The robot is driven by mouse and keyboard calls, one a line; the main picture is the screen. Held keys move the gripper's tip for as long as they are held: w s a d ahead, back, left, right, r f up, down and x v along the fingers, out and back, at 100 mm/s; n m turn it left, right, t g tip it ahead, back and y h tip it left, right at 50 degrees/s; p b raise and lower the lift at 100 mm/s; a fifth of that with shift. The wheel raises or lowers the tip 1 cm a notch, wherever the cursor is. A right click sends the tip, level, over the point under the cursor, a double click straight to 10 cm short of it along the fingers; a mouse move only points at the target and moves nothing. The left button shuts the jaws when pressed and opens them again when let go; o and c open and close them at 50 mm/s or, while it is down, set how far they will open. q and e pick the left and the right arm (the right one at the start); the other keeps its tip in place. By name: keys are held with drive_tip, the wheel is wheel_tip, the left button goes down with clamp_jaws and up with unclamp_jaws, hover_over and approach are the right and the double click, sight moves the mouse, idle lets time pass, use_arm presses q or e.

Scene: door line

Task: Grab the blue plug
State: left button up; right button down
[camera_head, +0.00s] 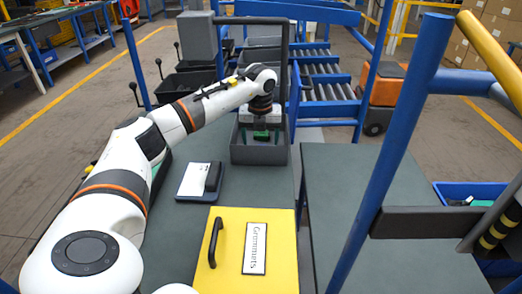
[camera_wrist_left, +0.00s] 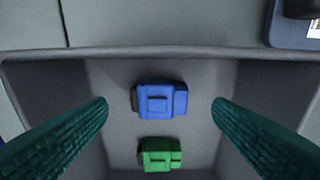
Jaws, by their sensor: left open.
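The blue plug (camera_wrist_left: 160,100) lies in a grey bin (camera_wrist_left: 205,165), near the middle of the left wrist view. A green plug (camera_wrist_left: 160,154) lies beside it, lower in that view. In the head view the bin (camera_head: 260,155) stands at the far end of the bench. My left gripper (camera_head: 263,136) reaches into or just over this bin. In the left wrist view its two green ridged fingers (camera_wrist_left: 160,106) are wide apart, one on each side of the blue plug, with clear gaps and no visible contact. The blue plug is not discernible in the head view.
A yellow box (camera_head: 275,225) labelled Grommets and a tray (camera_head: 185,198) with a dark block are on the bench nearer me. A blue post (camera_head: 385,160) crosses the right side. A blue bin (camera_head: 470,190) stands right. A roller conveyor (camera_head: 325,85) lies behind.

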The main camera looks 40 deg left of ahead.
use_arm(q)
drive_tip(key=shift+w+a+f, duration=0.1)
drive_tip(key=shift+w+f, duration=0.05)
drive_tip(key=shift+f, duration=0.65)
drive_tip(key=shift+w+a+f, duration=0.1)
drive_tip(key=shift+f, duration=0.65)
drive_tip(key=c, duration=1)
drive_tip(key=shift+r, duration=0.1)
drive_tip(key=shift+c, duration=0.2)
